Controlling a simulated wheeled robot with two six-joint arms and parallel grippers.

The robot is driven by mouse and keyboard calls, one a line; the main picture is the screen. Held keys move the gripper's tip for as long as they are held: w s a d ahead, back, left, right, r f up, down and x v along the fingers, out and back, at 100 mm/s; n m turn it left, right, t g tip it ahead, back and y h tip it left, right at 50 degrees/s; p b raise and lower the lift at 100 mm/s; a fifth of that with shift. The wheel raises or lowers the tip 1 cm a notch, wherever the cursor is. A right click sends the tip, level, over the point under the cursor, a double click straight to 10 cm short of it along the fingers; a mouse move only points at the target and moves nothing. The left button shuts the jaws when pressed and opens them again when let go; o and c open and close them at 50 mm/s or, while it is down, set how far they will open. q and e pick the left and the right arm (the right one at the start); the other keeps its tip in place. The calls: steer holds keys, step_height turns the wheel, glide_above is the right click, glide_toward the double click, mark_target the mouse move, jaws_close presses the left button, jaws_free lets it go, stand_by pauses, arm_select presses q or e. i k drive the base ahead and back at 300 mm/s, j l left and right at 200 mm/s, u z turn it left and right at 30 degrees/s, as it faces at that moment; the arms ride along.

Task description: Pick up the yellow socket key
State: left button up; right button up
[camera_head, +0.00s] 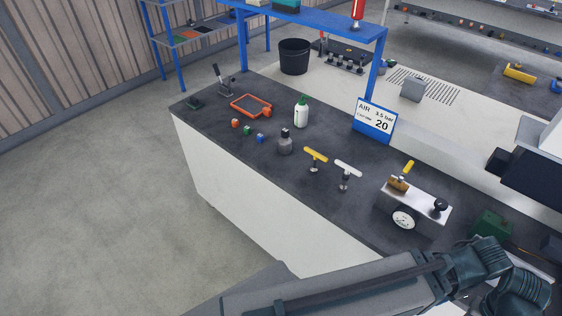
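The yellow socket key (316,156) has a T-shaped yellow handle and a dark shaft. It stands upright on the dark bench top near the front edge, about the middle of the view. A similar key with a white handle (347,169) stands just to its right, apart from it. One of my arms crosses the bottom right of the view, well away from the keys. Neither gripper's fingertips can be seen.
Right of the keys is a metal fixture (425,202) with a dial and yellow handle. A blue sign (375,121) stands behind.

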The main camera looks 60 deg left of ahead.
mark_target(314, 170)
steer(key=k+j+u, duration=0.1)
steer(key=u, duration=1.45)
steer(key=k+j, duration=0.05)
steer(key=j, duration=0.05)
